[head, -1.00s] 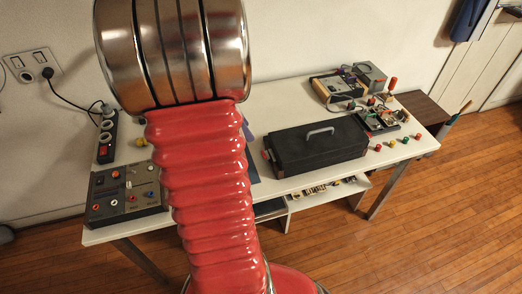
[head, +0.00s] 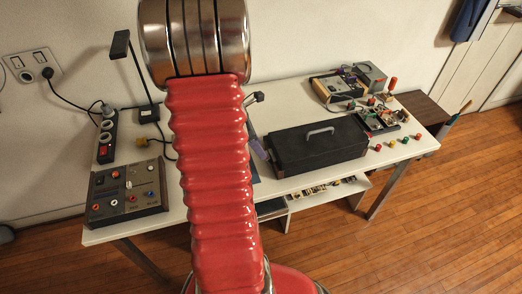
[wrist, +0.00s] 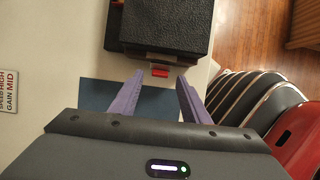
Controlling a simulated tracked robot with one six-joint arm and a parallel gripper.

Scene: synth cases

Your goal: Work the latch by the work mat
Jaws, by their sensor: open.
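A long black case (head: 318,150) with a grey handle lies on the table. In the wrist view the end of the case (wrist: 165,28) is at the top, with a small red latch (wrist: 160,71) low on it. A dark blue work mat (wrist: 132,97) lies flat beside that end. My gripper (wrist: 161,78) is open, its two purple fingers pointing at the latch, one to each side of it in the picture. I cannot tell whether they touch it. In the head view, my arm hides most of the gripper and mat; one purple finger shows by the case's left end.
A control box (head: 127,193) with knobs and a power strip (head: 107,135) stand at left, with a desk lamp (head: 122,45) behind. Instruments (head: 340,88) and several coloured knobs (head: 392,143) are at right. Bare white table lies behind the case.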

